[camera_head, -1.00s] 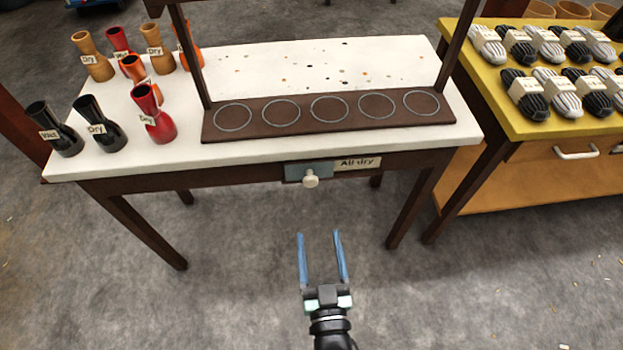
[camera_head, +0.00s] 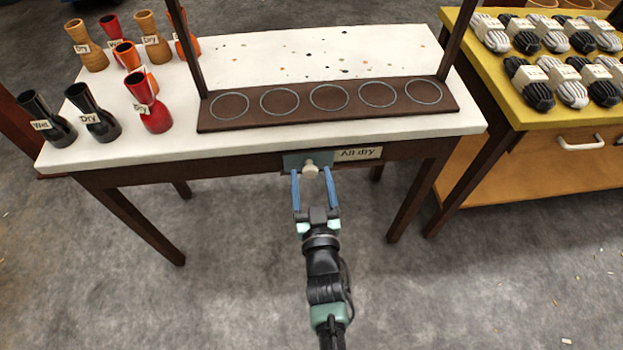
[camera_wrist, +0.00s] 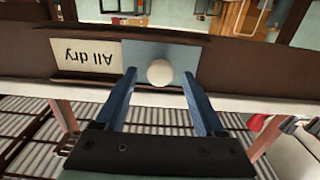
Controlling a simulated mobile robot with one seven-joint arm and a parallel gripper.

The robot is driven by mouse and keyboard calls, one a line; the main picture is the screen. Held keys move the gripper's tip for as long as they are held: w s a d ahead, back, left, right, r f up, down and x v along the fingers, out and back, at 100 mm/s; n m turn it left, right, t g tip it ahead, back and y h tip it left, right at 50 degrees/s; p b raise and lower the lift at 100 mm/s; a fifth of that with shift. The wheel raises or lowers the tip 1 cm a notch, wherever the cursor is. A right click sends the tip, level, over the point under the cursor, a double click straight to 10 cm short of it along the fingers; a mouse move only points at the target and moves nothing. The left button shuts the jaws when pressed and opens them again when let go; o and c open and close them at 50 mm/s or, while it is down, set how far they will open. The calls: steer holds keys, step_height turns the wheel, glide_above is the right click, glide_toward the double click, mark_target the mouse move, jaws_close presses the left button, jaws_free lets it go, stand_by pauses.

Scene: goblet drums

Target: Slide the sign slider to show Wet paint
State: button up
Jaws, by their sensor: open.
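The sign slider is a blue-grey plate (camera_head: 293,162) with a round white knob (camera_head: 310,170), set in the front edge of the white-topped table. A label reading "All dry" (camera_head: 361,154) shows to the right of the plate. In the wrist view the label (camera_wrist: 85,60) appears upside down, left of the plate (camera_wrist: 188,58) and knob (camera_wrist: 159,73). No "Wet paint" text is visible. My gripper (camera_head: 311,172) is open, with its blue fingers on either side of the knob. In the wrist view the fingers (camera_wrist: 159,80) show gaps to the knob.
A brown rack base with several ring outlines (camera_head: 330,104) and two posts stands on the table (camera_head: 420,125). Several goblet drums (camera_head: 98,112) with "Dry" and "Wet" tags stand at left. The floor in front is clear.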

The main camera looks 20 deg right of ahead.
jaws_close()
stand_by(0.4)
stand_by(1.0)
